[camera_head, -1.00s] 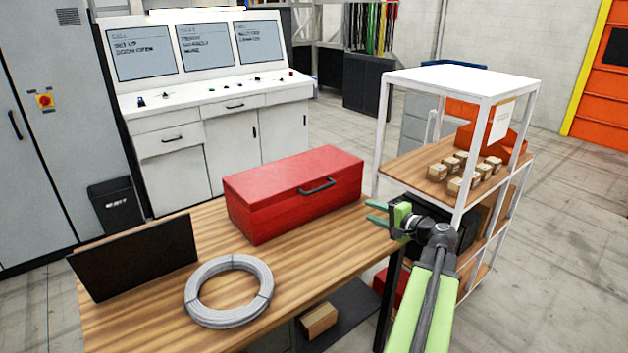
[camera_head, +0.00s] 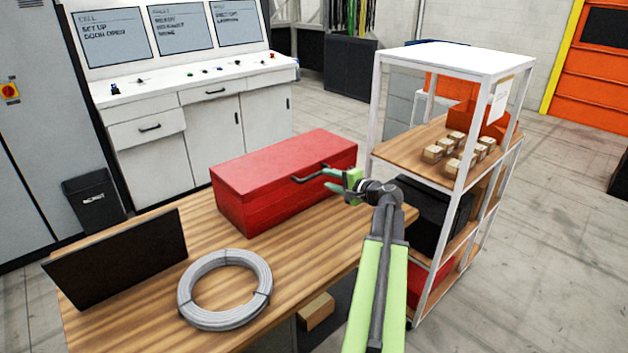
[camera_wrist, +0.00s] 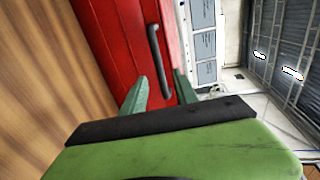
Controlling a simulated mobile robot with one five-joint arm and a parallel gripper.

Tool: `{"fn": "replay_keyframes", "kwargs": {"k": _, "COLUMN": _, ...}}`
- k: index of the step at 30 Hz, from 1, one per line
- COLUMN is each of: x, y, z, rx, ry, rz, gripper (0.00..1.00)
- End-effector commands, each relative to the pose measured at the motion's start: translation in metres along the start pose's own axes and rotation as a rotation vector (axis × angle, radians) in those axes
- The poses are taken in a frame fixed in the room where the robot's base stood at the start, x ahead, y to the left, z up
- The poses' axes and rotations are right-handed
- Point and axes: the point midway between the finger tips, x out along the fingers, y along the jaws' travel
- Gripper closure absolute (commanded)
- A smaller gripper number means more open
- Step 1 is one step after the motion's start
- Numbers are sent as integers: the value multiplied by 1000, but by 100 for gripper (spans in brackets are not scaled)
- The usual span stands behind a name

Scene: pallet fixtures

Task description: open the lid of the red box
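The red box (camera_head: 255,180) sits on the wooden table with its lid (camera_head: 270,160) down. A dark bar handle (camera_head: 305,176) is on its front side; the handle also shows upright in the wrist view (camera_wrist: 155,50). My gripper (camera_head: 332,180) is at the front of the box, by the right end of the handle. In the wrist view its two green fingers (camera_wrist: 160,76) are apart, with the lower end of the handle seen between them. I cannot tell whether a finger touches the handle or the box.
A coil of grey cable (camera_head: 225,312) and a dark panel (camera_head: 115,258) are on the table (camera_head: 150,325). A white-framed shelf (camera_head: 455,62) with small cartons stands close on the right of my arm. A white control console (camera_head: 215,92) is behind the table.

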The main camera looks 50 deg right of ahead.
Motion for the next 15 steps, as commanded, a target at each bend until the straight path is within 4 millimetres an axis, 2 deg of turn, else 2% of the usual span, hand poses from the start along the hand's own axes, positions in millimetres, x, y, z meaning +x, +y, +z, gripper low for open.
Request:
{"fn": "replay_keyframes", "kwargs": {"k": 1, "x": 16, "y": 2, "z": -2, "rx": 0, "ry": -2, "rz": 0, "gripper": 64}}
{"fn": "replay_keyframes", "kwargs": {"k": 6, "x": 51, "y": 2, "z": -5, "rx": -1, "ry": 3, "rz": 0, "gripper": 64}}
{"fn": "replay_keyframes", "kwargs": {"k": 10, "x": 68, "y": 2, "z": -5, "rx": 0, "ry": 4, "rz": 0, "gripper": 64}}
{"fn": "replay_keyframes", "kwargs": {"k": 15, "x": 76, "y": 1, "z": -4, "rx": 1, "ry": 5, "rz": 0, "gripper": 64}}
